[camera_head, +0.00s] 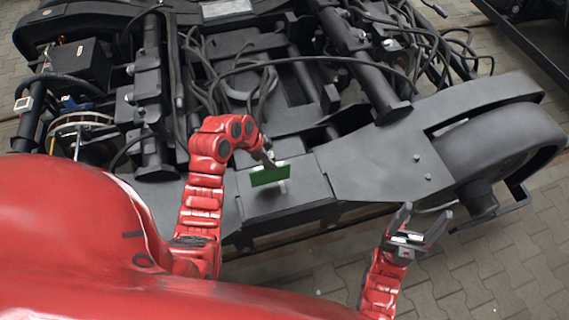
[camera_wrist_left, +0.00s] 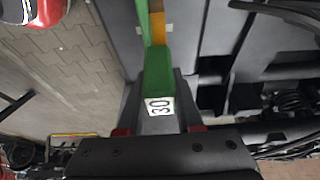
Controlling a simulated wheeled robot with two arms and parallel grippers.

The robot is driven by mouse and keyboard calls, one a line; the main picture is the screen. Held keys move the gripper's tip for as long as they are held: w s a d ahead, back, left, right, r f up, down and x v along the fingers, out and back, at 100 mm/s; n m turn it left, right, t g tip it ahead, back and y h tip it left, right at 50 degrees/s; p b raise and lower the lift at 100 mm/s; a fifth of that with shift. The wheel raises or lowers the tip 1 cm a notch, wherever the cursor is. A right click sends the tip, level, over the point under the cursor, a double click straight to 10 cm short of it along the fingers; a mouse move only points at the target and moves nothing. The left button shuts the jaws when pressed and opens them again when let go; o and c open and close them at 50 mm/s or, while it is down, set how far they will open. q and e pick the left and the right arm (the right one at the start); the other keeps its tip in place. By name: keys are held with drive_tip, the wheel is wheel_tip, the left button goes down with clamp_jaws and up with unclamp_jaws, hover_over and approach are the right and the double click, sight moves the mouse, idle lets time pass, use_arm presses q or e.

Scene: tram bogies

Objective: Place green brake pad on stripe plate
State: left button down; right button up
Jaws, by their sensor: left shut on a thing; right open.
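My left gripper (camera_head: 271,162) is shut on a green brake pad (camera_head: 270,175) and holds it over the flat grey top of the bogie frame. In the left wrist view the green pad (camera_wrist_left: 159,70) points away from the gripper, whose dark body fills the bottom edge. A white label reading 30 shows close to the jaws. A narrow green and orange strip (camera_wrist_left: 156,28) shows at the top; I cannot tell whether it is the stripe plate. A small pale patch shows just below the pad in the head view. My right gripper (camera_head: 414,232) is open and empty.
The dark bogie frame (camera_head: 385,160) spans the scene, with a wheel (camera_head: 500,150) at the right. Loose black cables and pipes lie behind the pad. Paved floor (camera_head: 480,270) is free around my right gripper.

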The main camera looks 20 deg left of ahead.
sight(284, 165)
use_arm(q)
drive_tip(key=d, duration=0.1)
drive_tip(key=w+d, duration=0.1)
drive_tip(key=d, duration=0.1)
drive_tip(key=shift+w+d, duration=0.15)
drive_tip(key=shift+w+d+f+p, duration=0.2)
drive_tip(key=shift+d+f+p, duration=0.1)
drive_tip(key=shift+d, duration=0.1)
wheel_tip(284, 165, down, 3)
drive_tip(key=shift+r+p, duration=0.2)
drive_tip(key=shift+p, duration=0.2)
drive_tip(key=shift+f, duration=0.35)
drive_tip(key=c, duration=0.6)
unclamp_jaws()
drive_tip(key=shift+o, duration=0.2)
